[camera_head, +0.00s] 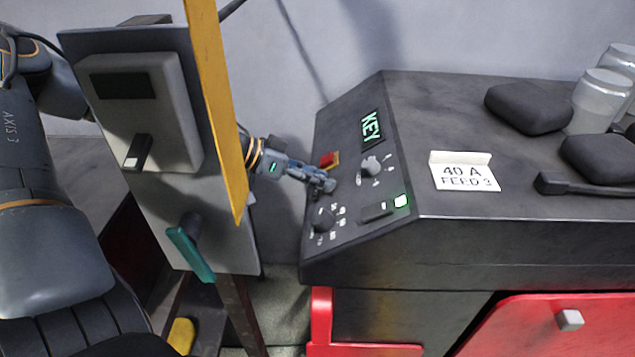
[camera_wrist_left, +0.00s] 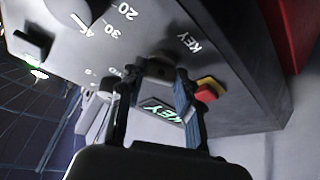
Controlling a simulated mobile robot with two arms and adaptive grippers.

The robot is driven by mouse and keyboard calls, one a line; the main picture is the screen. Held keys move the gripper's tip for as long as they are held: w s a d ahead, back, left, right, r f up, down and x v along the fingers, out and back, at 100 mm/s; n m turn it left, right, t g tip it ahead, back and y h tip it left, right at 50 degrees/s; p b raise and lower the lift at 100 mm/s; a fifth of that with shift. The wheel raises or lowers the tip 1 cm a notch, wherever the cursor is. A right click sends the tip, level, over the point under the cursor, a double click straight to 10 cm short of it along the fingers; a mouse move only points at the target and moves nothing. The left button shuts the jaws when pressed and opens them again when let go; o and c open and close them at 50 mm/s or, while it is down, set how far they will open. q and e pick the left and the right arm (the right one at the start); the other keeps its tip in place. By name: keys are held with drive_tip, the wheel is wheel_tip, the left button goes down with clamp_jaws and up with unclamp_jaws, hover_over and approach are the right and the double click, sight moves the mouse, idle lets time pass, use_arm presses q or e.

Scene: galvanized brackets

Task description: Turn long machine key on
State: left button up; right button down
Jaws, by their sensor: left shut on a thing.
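The dark machine has a sloped control panel (camera_head: 345,205). My left gripper (camera_head: 326,184) is at the panel's left part, below the red button. In the wrist view, its two fingers (camera_wrist_left: 158,82) are shut on the dark key (camera_wrist_left: 157,69), beside the printed KEY label (camera_wrist_left: 188,42). The key is mostly hidden by the fingers in the head view, so its angle cannot be told. A lit green KEY display (camera_head: 371,127) is at the panel's upper part; it also shows between the fingers in the wrist view. My right gripper is not in view.
Near my fingers are a red button on yellow (camera_head: 329,160), a selector knob (camera_head: 371,167) and a numbered knob (camera_head: 322,219). A rocker switch (camera_head: 376,211) sits beside a lit green lamp (camera_head: 402,201). A yellow bar (camera_head: 216,105) and grey cabinet (camera_head: 160,190) stand at left.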

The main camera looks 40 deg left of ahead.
use_arm(q)
drive_tip(key=m+b, duration=0.1)
drive_tip(key=m, duration=0.1)
drive_tip(key=m+g+h+b, duration=0.1)
drive_tip(key=shift+w+a+f+m+b, duration=0.1)
drive_tip(key=shift+f+m+b, duration=0.15)
drive_tip(key=shift+m+b, duration=0.15)
drive_tip(key=shift+r+m+g+h+b, duration=0.1)
drive_tip(key=shift+m+g+h+b, duration=0.25)
drive_tip(key=shift+m+b, duration=0.7)
drive_tip(key=shift+r+m, duration=0.1)
drive_tip(key=shift+m, duration=0.25)
drive_tip(key=o, duration=1.2)
drive_tip(key=shift+c, duration=0.2)
drive_tip(key=shift+a+r, duration=0.35)
drive_tip(key=shift+a, duration=0.15)
drive_tip(key=v, duration=1.1)
drive_tip(key=shift+s+f, duration=0.15)
drive_tip(key=shift+s, duration=0.05)
